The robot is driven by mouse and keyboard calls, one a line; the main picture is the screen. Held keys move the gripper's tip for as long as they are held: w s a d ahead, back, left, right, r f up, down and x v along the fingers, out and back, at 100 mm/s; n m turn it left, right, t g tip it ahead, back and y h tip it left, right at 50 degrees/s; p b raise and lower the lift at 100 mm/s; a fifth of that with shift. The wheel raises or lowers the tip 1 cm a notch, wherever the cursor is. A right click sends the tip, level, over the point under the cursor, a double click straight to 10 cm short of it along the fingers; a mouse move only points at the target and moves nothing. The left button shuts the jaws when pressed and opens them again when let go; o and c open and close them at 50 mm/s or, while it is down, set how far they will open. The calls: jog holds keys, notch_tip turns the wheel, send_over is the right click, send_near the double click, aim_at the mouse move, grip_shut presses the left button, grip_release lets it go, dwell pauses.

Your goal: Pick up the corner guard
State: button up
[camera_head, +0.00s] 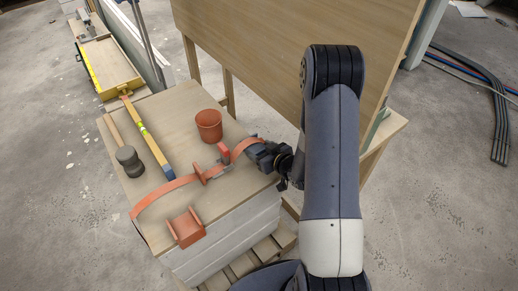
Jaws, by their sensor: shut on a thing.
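An orange-brown, angled piece (186,227), which looks like the corner guard, sits at the front edge of the wooden top, apart from my gripper. My gripper (243,151) reaches in from the right, low over the right part of the top. It is shut on the end of an orange strap (168,188), beside a small red and grey fitting (223,153). The fingertips are small and partly hidden, so the exact grip is unclear. The strap curves left across the top to its left edge.
The wooden top (177,107) also bears a terracotta-coloured cup (209,125), a mallet (129,160) and a yellow and blue level (150,140). A large upright board (268,45) stands behind. Pipes (497,110) lie on the floor at right.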

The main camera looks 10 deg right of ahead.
notch_tip(320, 180, up, 10)
jog(key=shift+p, duration=1.05)
jog(key=s+r+m+h+p, duration=0.4)
jog(key=s+r+h+p, duration=0.1)
jog(key=p, duration=0.8)
jog(key=shift+s+a+r+t, duration=0.3)
jog(key=shift+s+t, duration=0.1)
jog(key=shift+s, duration=0.35)
jog(key=shift+f, duration=0.15)
